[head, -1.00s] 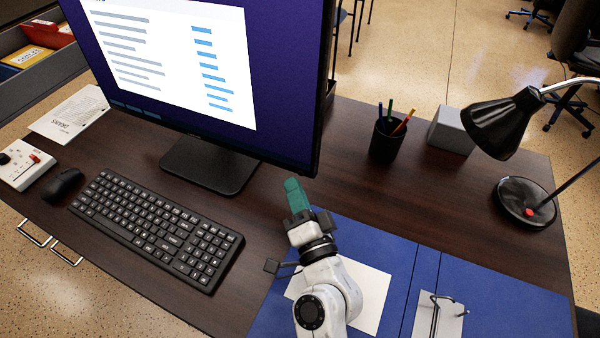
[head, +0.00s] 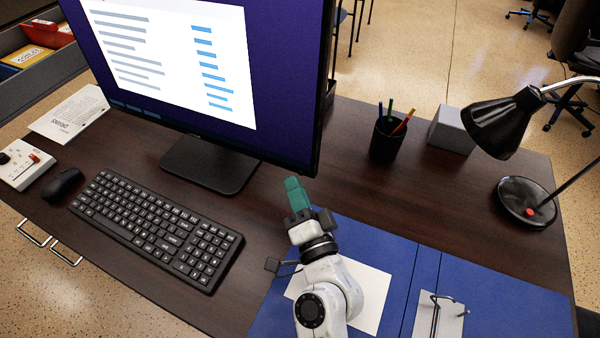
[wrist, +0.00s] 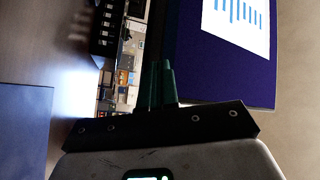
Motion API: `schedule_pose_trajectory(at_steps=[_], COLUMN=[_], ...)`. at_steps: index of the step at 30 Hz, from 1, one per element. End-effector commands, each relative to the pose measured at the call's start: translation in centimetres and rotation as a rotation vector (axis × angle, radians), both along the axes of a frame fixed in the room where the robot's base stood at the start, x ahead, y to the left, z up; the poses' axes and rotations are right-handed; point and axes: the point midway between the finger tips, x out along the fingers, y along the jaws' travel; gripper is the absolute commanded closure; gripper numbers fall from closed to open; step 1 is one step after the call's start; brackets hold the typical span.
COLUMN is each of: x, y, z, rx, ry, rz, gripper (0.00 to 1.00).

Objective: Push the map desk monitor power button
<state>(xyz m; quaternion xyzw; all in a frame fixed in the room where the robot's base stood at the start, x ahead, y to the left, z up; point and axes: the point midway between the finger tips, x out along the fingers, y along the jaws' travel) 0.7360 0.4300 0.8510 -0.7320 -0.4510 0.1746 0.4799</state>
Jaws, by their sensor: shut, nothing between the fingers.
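The monitor (head: 290,90) stands on the desk at the upper left in the head view, its screen lit with a white page on purple. It also shows in the wrist view (wrist: 190,60). No power button can be made out in either view. My gripper (head: 293,184) has green fingers that are shut and empty. In the head view it appears just below the screen's lower right corner, over bare desk and right of the stand's foot (head: 210,165). In the wrist view the fingertips (wrist: 162,66) appear beside the screen's edge. I cannot tell whether they touch the monitor.
A keyboard (head: 157,228) lies left of my arm, with a mouse (head: 62,185) beyond it. A blue binder (head: 480,290) lies under my arm. A pen cup (head: 386,142), grey block (head: 451,130) and black lamp (head: 505,125) stand at right. Bare desk lies between.

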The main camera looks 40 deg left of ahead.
Motion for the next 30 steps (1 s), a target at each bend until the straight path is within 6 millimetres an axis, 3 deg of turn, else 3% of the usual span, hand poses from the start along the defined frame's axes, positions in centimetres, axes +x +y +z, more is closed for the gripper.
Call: schedule_pose_trajectory(at_steps=[30], x=[0.86], y=[0.2], z=[-0.03], rx=[0.0], ry=[0.0], rz=[0.0], gripper=[1.0])
